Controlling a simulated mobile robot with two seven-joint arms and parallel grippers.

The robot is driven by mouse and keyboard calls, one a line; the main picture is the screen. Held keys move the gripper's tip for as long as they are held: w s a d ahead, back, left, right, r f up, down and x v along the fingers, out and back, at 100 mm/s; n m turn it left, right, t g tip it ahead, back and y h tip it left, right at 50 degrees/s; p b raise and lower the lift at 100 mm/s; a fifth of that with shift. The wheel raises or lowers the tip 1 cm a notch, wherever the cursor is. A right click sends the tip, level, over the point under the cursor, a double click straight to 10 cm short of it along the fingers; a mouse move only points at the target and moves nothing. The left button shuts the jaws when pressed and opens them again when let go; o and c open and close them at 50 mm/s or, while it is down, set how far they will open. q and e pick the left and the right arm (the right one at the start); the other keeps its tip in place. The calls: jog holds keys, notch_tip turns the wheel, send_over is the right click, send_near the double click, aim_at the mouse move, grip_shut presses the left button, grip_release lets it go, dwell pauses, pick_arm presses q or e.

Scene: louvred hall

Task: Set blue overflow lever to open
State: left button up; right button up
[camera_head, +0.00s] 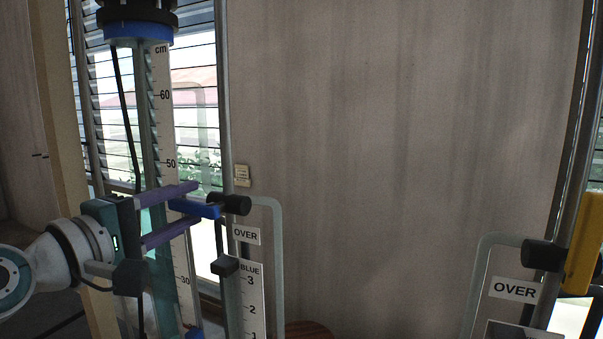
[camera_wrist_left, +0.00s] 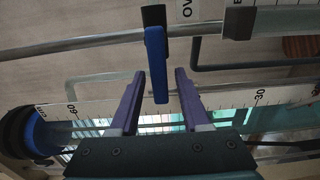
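The blue overflow lever (camera_head: 193,208) sticks out left from a black hub (camera_head: 236,204) above the "OVER" label (camera_head: 246,235). It lies near level, across the upright pipe. It also shows in the left wrist view (camera_wrist_left: 157,65), square to the pipe. My left gripper (camera_head: 199,203) has purple fingers, one above and one below the lever. In the left wrist view the gripper (camera_wrist_left: 160,73) is open, with the lever's end between the fingertips and a gap on each side. My right gripper is not in view.
A clear scaled tube (camera_head: 162,120) stands behind the left gripper. A black slider (camera_head: 225,265) sits beside the "BLUE" scale (camera_head: 250,300). A grey bent pipe (camera_head: 278,250) is right of it. A yellow lever (camera_head: 583,240) stands upright at far right. Bare wall lies between.

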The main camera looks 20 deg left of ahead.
pick_arm(q)
jog(key=shift+o, duration=0.6)
jog(key=s, duration=0.7)
jog(key=shift+a, duration=0.3)
jog(key=shift+s, duration=0.1)
jog(key=s+b, duration=0.4)
jog(key=s, duration=0.5)
jog(key=shift+s+a, duration=0.35)
jog(key=shift+a, duration=0.05)
